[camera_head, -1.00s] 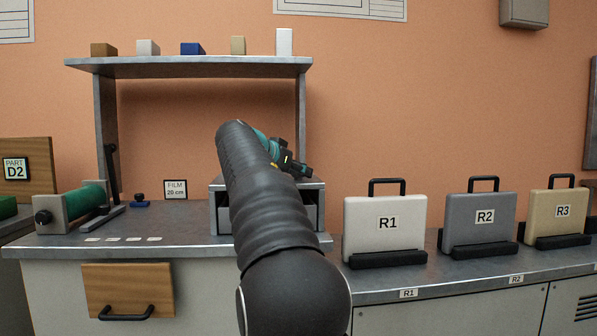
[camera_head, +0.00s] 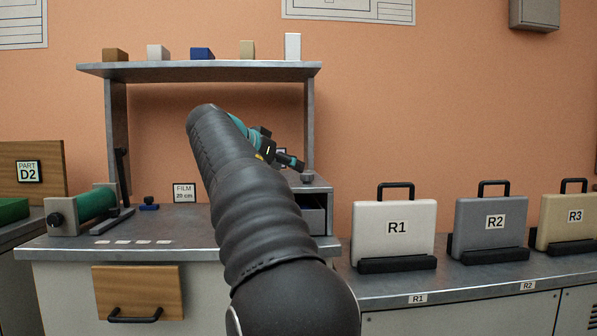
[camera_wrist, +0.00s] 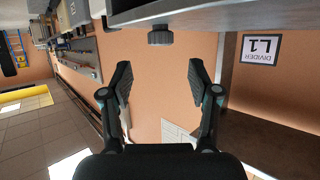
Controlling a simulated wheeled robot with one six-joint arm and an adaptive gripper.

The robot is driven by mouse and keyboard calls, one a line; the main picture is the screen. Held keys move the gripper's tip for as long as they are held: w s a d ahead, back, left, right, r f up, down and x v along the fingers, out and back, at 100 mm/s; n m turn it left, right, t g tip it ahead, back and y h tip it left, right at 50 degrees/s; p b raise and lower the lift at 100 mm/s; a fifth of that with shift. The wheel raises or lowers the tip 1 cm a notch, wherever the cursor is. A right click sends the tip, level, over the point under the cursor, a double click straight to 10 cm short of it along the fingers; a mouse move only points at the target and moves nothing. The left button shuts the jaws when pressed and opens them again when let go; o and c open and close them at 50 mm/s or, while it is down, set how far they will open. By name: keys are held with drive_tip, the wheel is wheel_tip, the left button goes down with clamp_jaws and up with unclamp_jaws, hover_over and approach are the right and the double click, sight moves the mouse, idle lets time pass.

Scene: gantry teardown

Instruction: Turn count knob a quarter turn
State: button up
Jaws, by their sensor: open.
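A small dark round knob (camera_head: 307,177) stands on top of the grey box at the right of the bench. It carries no readable name, so I cannot confirm that it is the count knob. The same-looking knob shows in the wrist view (camera_wrist: 160,37), where the picture is upside down, centred beyond my fingertips. My gripper (camera_wrist: 160,80) is open and empty, its two black fingers apart with a gap between them and the knob.
The grey box (camera_head: 313,222) is partly covered by my arm. A shelf (camera_head: 200,69) with small blocks stands above it. A roller (camera_head: 95,203), a blue knob (camera_head: 149,204) and a FILM sign (camera_head: 184,193) are at left. Cases R1 (camera_head: 393,236) and R2 (camera_head: 490,227) stand right.

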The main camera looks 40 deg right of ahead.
drive_tip(key=shift+v, duration=1.45)
drive_tip(key=s+a+f+n+t+y+p, duration=0.1)
drive_tip(key=s+a+f+n+y+p, duration=0.2)
drive_tip(key=s+a+f, duration=1)
drive_tip(key=s+a+f+n+t+y+p, duration=0.1)
drive_tip(key=s+a+f+n+y+p, duration=0.2)
drive_tip(key=s+a+f+n+y, duration=0.7)
drive_tip(key=s+a+f+n, duration=0.2)
drive_tip(key=s+f, duration=0.2)
drive_tip(key=f, duration=0.4)
drive_tip(key=shift+s+a+f+t, duration=0.2)
drive_tip(key=shift+s+a+t, duration=0.1)
drive_tip(key=shift+s+a, duration=0.1)
